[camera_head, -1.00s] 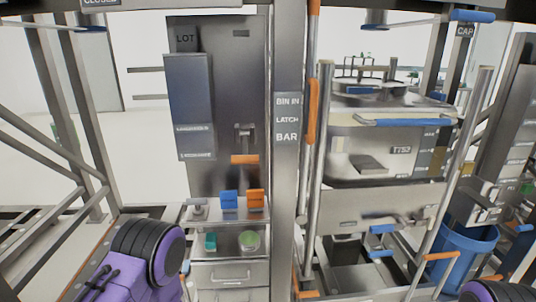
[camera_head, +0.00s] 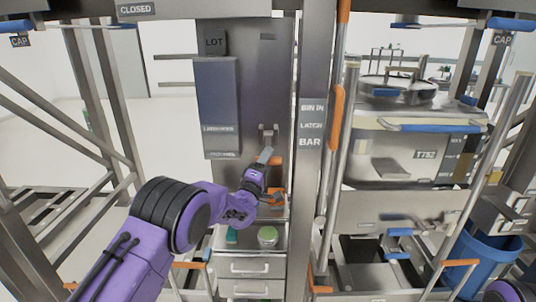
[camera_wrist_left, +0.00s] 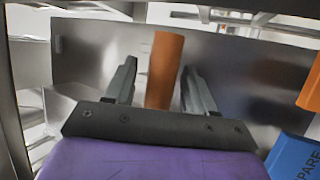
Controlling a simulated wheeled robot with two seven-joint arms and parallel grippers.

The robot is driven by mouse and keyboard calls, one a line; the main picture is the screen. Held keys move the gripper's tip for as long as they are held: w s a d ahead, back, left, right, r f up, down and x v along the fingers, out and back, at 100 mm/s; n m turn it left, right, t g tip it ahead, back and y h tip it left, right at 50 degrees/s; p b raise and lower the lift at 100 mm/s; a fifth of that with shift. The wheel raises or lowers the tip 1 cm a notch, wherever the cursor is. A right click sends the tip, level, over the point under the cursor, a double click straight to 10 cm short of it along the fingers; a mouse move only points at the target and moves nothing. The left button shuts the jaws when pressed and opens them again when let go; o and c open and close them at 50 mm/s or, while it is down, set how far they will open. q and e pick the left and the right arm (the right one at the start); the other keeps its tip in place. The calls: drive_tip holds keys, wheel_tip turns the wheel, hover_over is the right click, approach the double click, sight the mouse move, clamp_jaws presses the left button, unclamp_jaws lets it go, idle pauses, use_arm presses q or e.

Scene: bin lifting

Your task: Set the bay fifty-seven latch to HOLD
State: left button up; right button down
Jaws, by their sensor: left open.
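The latch (camera_head: 268,133) is a grey fitting on the tall dark panel, with an orange handle (camera_head: 275,161) below it. My left gripper (camera_head: 265,155) is at this handle and partly covers it in the head view. In the left wrist view the orange handle (camera_wrist_left: 164,70) stands between the two fingers of my left gripper (camera_wrist_left: 158,85), with a gap on each side. The gripper is open. No HOLD marking is readable. My right gripper is out of view.
A post (camera_head: 311,190) labelled BIN IN, LATCH, BAR stands right of the panel. A bin (camera_head: 405,150) stands beyond it. A blue block (camera_wrist_left: 294,158) and an orange block (camera_wrist_left: 311,88) sit close to the right of my left gripper. Drawers (camera_head: 250,267) are below.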

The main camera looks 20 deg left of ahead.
use_arm(q)
drive_tip(key=shift+w+r, duration=0.2)
drive_tip(key=shift+w, duration=0.45)
drive_tip(key=shift+d, duration=0.1)
drive_tip(key=shift+c, duration=0.3)
